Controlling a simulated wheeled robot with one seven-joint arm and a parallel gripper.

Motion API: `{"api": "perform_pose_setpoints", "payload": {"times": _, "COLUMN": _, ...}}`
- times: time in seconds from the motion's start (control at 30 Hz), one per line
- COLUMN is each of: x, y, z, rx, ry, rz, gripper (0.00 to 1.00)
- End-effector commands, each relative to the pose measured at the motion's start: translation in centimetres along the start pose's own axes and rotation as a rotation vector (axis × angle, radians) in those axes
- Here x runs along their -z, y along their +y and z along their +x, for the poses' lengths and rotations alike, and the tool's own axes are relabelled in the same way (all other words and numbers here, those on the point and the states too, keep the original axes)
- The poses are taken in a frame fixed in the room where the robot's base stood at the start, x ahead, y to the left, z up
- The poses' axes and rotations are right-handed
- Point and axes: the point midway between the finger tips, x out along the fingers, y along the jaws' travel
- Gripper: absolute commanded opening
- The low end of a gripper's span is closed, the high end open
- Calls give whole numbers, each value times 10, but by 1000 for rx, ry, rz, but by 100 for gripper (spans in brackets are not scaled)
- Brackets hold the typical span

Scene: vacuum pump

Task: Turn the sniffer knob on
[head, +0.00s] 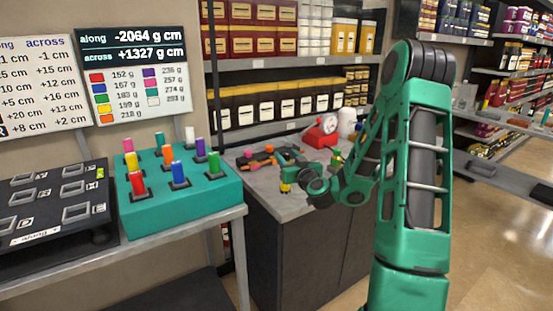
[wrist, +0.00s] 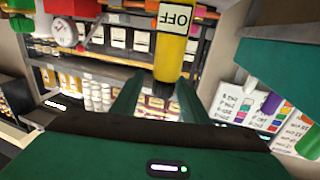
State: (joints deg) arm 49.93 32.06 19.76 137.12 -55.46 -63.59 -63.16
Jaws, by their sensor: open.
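A yellow upright body with a white OFF label (wrist: 172,48), which reads upside down, is in the wrist view. I take it for the sniffer; its lower end in that picture is dark, and I cannot make out the knob for certain. My gripper (wrist: 158,92) is open, its two green fingers pointing at the yellow body, one to each side of its dark end. I cannot tell if they touch it. In the head view a small yellow thing (head: 285,187) shows at the counter's front edge beside my gripper (head: 291,175), partly hidden by it.
The grey counter (head: 296,207) holds a red dial scale (head: 321,131), a white jar (head: 347,122) and small orange and pink pieces. A teal block (head: 190,202) with several coloured pegs stands left on another table. Stocked shelves are behind. Open floor lies at right.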

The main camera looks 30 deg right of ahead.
Motion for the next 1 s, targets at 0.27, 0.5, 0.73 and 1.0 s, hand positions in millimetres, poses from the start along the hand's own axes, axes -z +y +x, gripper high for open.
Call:
{"api": "perform_pose_setpoints", "payload": {"times": 0.27, "x": 0, "y": -6, "z": 1, "rx": 7, "ry": 0, "rz": 0, "gripper": 38}}
{"api": "perform_pose_setpoints", "payload": {"times": 0.5, "x": 0, "y": 2, "z": 1, "rx": 2, "ry": 0, "rz": 0, "gripper": 0}}
{"api": "perform_pose_setpoints", "payload": {"times": 0.73, "x": -1, "y": -4, "z": 1, "rx": 20, "ry": -1, "rz": 1, "gripper": 0}}
{"api": "perform_pose_setpoints", "payload": {"times": 1.0, "x": -1, "y": -3, "z": 0, "rx": 101, "ry": 0, "rz": 1, "gripper": 0}}
